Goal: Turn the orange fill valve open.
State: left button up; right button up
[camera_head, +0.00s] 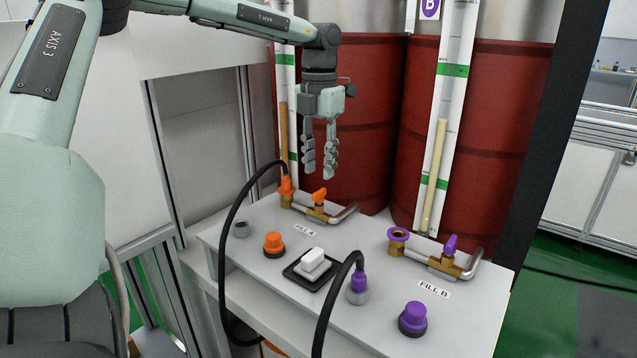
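The orange fill valve (319,197) is a small orange handle on a brass body, on the white panel behind the "FILL A" label. My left gripper (320,174) hangs pointing down just above the orange valve, in front of the left red drum. Its two fingers are apart with nothing between them. The fingertips appear clear of the handle, though the exact height gap is hard to judge. My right gripper is not in view.
An orange hose coupling (286,186) with a black hose stands left of the valve. The panel (330,300) also carries an orange knob (273,243), a white rocker switch (313,262), a purple valve (450,245) and a purple knob (413,317). Red drums (372,120) stand close behind.

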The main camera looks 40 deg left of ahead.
aim_at(319, 191)
pick_arm(q)
notch_tip(319, 191, down, 4)
jog(key=shift+f, duration=0.7)
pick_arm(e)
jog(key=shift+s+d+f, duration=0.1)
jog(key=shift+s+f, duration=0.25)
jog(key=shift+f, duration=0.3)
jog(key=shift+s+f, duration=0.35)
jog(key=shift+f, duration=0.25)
pick_arm(q)
jog(key=c, duration=0.7)
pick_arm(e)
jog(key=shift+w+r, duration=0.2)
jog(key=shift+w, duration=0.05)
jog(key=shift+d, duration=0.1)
